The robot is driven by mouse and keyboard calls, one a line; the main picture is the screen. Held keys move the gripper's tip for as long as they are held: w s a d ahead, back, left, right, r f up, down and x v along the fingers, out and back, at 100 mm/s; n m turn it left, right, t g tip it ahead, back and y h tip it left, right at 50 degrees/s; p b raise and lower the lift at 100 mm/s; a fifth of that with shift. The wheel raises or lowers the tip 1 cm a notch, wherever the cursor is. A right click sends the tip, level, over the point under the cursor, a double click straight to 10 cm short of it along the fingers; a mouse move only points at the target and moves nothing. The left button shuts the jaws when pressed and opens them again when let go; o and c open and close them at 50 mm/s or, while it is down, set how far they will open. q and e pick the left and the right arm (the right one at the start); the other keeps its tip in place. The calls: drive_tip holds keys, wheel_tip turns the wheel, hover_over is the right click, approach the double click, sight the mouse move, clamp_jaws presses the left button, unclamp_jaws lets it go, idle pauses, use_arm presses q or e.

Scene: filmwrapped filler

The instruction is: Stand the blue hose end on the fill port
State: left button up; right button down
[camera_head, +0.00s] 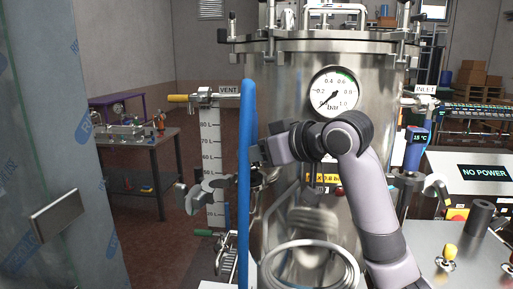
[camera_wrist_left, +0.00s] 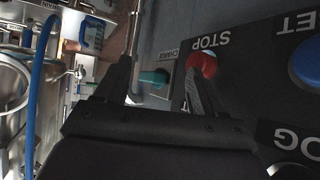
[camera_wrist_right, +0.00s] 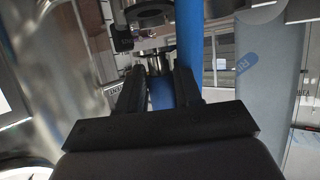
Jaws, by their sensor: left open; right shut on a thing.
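The blue hose (camera_head: 244,190) stands nearly upright in front of the steel tank's left side in the head view. My right gripper (camera_head: 258,154) is shut on it partway up; the right wrist view shows the blue hose (camera_wrist_right: 162,93) between its fingers (camera_wrist_right: 158,78). The hose's lower end is out of the head view. The hose (camera_wrist_left: 38,85) also shows at the left of the left wrist view. My left gripper (camera_wrist_left: 160,70) is open and empty, near a panel with a red STOP button (camera_wrist_left: 202,65). I cannot make out which fitting is the fill port.
The steel tank (camera_head: 285,90) with its gauge (camera_head: 334,92) fills the middle. A level scale (camera_head: 211,160) and yellow-handled vent valve (camera_head: 190,98) stand left of the hose. A film-wrapped panel (camera_head: 60,150) blocks the far left. A control panel (camera_head: 470,245) lies right.

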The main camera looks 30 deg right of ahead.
drive_tip(key=shift+f, duration=0.35)
idle(0.3)
idle(0.5)
drive_tip(key=shift+p, duration=0.6)
drive_tip(key=shift+f, duration=0.15)
drive_tip(key=shift+f, duration=0.5)
